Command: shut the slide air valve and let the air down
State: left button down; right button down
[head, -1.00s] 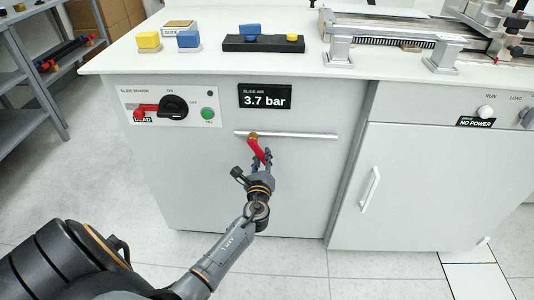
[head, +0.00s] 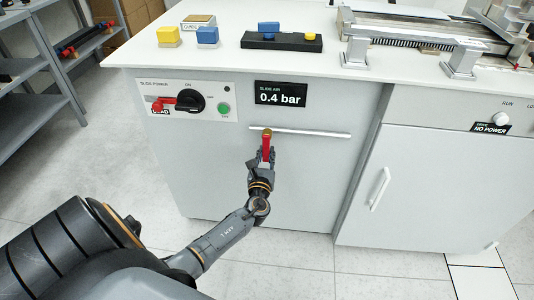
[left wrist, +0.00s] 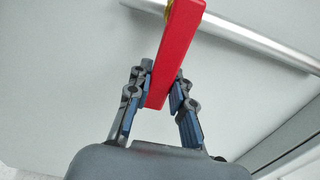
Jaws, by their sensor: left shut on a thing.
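The slide air valve has a red lever (head: 266,146) on a brass body (head: 267,131) at the metal air pipe (head: 310,134) on the cabinet front. The lever hangs down, across the pipe. My left gripper (head: 264,162) is shut on the lever's lower part. In the left wrist view the red lever (left wrist: 175,60) stands between the two fingers (left wrist: 163,90), with the pipe (left wrist: 260,43) behind. The slide air display (head: 280,94) reads 0.4 bar. My right gripper is not in view.
A white door handle (head: 379,188) is to the right. Blocks stand on the white bench top (head: 290,64). Floor in front is clear.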

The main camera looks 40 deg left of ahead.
pick_arm(q)
jog(key=shift+a+r, duration=0.1)
jog(key=c, duration=1.2)
grip_release()
jog(key=shift+o, duration=0.2)
jog(key=shift+s+d, duration=0.2)
jog(key=shift+d, duration=0.05)
jog(key=v, duration=1.1)
jog(key=shift+s, duration=0.2)
jog(key=shift+d, duration=0.15)
